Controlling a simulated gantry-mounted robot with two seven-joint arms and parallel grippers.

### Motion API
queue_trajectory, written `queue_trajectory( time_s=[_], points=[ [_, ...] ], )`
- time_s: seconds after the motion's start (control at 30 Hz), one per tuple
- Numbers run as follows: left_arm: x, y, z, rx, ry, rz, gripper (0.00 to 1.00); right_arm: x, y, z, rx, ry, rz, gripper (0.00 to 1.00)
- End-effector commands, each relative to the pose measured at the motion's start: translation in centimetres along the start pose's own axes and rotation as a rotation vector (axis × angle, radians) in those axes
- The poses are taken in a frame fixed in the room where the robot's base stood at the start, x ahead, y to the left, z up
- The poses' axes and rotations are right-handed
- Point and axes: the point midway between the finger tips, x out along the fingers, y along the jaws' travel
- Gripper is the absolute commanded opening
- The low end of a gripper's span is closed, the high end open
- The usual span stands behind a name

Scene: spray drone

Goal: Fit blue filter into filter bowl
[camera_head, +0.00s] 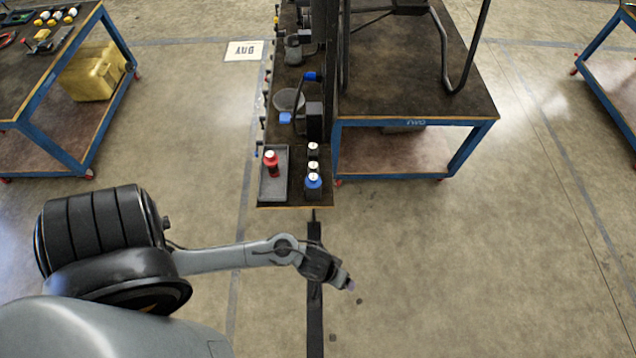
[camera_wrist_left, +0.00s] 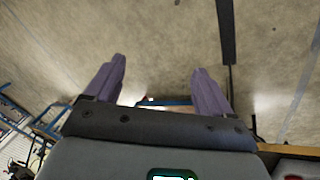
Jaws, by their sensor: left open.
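A blue bottle-like item with a white top (camera_head: 313,184), possibly the blue filter, stands at the front end of the narrow dark bench. A grey bowl (camera_head: 288,100) sits farther back on that bench; I cannot tell if it is the filter bowl. My left gripper (camera_head: 350,286) hangs over the floor in front of the bench, apart from everything. In the left wrist view its two purple fingers (camera_wrist_left: 158,72) are spread, with only floor between them. My right gripper is in neither view.
A grey tray (camera_head: 264,191) holding a red bottle-like item (camera_head: 271,165) lies left of the blue one. Small black items with white tops (camera_head: 313,150) stand behind it. A blue-framed table (camera_head: 415,122) adjoins on the right. The floor in front is open.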

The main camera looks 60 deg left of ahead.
Motion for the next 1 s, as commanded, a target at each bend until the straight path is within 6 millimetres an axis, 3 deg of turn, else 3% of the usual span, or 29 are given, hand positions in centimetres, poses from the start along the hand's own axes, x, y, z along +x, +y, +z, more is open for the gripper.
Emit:
queue_trajectory(
  time_s=[0.03,0.13,0.23,0.4,0.5,0.8,1.0],
  points=[
    [-0.4,-0.6,-0.6,-0.037,-0.028,-0.012,0.83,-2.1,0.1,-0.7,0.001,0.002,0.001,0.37],
    [-0.1,-2.6,-1.5,-0.135,-0.094,-0.041,0.83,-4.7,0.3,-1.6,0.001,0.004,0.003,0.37],
    [-1.0,-5.8,-4.0,-0.241,-0.151,-0.103,0.83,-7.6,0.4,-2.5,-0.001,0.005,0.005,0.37],
    [-4.5,-10.7,-9.5,-0.382,-0.186,-0.210,0.83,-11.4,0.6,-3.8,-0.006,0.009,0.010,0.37],
    [-7.0,-12.7,-12.9,-0.439,-0.178,-0.255,0.83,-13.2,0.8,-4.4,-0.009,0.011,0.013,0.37],
    [-13.8,-15.6,-21.2,-0.525,-0.119,-0.322,0.83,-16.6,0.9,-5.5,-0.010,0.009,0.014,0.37],
    [-16.3,-16.3,-24.2,-0.547,-0.090,-0.336,0.83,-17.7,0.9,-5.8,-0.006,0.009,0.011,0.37]
  ],
)
